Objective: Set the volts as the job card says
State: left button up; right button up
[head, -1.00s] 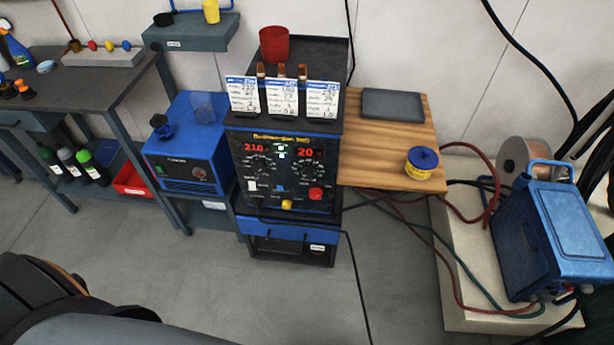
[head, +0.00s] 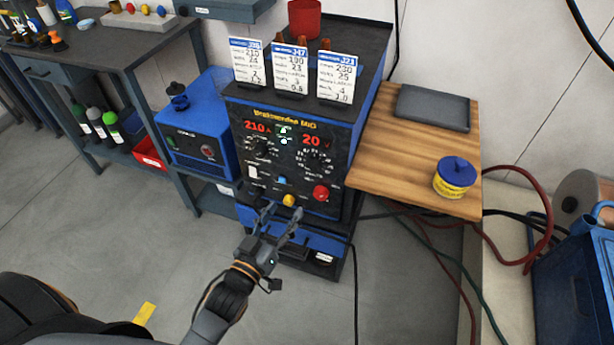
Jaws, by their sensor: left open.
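The welding machine (head: 262,185) stands in the middle of the head view, its dark front panel facing me. Its red displays read 210 on the left and 20 (head: 311,140) on the right, with a dial under each; the right dial (head: 314,160) sits below the 20. Three job cards stand on top: a left card (head: 246,63), a middle card headed J47 (head: 290,71) and a right card (head: 337,77). Their small print is hard to read. My left gripper (head: 283,218) is open and empty, in front of the machine's lower panel, below the dials. My right gripper is out of view.
A red knob (head: 321,193), a yellow knob (head: 289,200) and a white switch (head: 252,172) sit low on the panel. A wooden side shelf (head: 400,150) holds a grey tray (head: 433,108) and a yellow-blue tin (head: 454,178). A blue unit (head: 195,130) stands at left.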

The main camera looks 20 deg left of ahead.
aim_at(311, 170)
pick_arm(q)
jog(key=w, duration=0.4)
jog(key=w+d, duration=0.1)
jog(key=w, duration=0.8)
jog(key=shift+w+d, duration=0.2)
jog(key=shift+d, duration=0.15)
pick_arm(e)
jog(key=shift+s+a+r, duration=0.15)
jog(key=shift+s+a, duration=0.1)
pick_arm(q)
jog(key=c, duration=1.1)
jog(key=shift+c, duration=0.2)
